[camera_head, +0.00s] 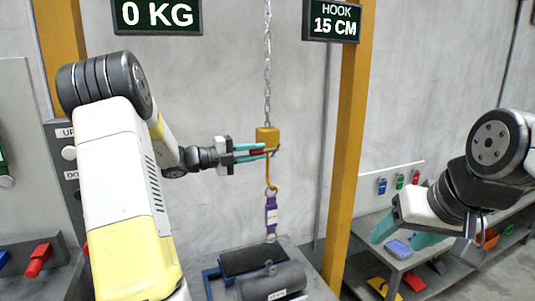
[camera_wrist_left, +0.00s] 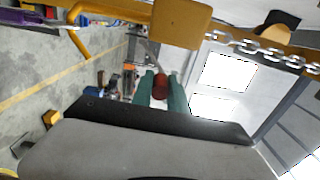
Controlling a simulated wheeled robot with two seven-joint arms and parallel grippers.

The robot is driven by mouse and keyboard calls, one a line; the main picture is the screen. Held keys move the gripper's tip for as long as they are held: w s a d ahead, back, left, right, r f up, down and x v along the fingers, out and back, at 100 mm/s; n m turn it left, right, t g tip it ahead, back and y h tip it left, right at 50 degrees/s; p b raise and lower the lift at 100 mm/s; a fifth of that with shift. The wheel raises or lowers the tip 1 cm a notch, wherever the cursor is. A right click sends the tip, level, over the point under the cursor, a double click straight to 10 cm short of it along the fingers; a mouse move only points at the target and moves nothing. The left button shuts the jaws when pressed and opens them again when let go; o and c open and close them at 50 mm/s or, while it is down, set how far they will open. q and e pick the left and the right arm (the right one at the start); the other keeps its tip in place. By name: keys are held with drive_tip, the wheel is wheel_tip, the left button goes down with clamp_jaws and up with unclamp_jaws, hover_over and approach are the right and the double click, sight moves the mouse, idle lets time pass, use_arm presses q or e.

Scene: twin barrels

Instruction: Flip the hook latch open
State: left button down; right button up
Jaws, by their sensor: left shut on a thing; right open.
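The yellow hook block (camera_head: 267,135) hangs from a chain (camera_head: 267,60), with its hook (camera_head: 268,175) below. In the left wrist view the block (camera_wrist_left: 180,22) is at the top, and a thin grey latch lever (camera_wrist_left: 150,52) runs from near it to a red knob (camera_wrist_left: 160,86). My left gripper (camera_head: 262,150) points right at the hook, its teal fingers shut on the red knob. It also shows in the left wrist view (camera_wrist_left: 161,92). A purple strap (camera_head: 271,213) hangs from the hook. My right gripper (camera_head: 402,238) is open and empty at the right.
Displays read "0 KG" (camera_head: 157,15) and "HOOK 15 CM" (camera_head: 332,22). An orange post (camera_head: 348,150) stands right of the hook. A grey bench (camera_head: 362,227) with small coloured items is at the right.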

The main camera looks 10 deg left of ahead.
use_arm(q)
drive_tip(key=shift+a+r, duration=0.1)
drive_tip(key=c, duration=1.3)
unclamp_jaws()
drive_tip(key=v, duration=0.7)
drive_tip(key=shift+s+a, duration=0.2)
drive_tip(key=shift+a, duration=0.1)
drive_tip(key=shift+d, duration=0.1)
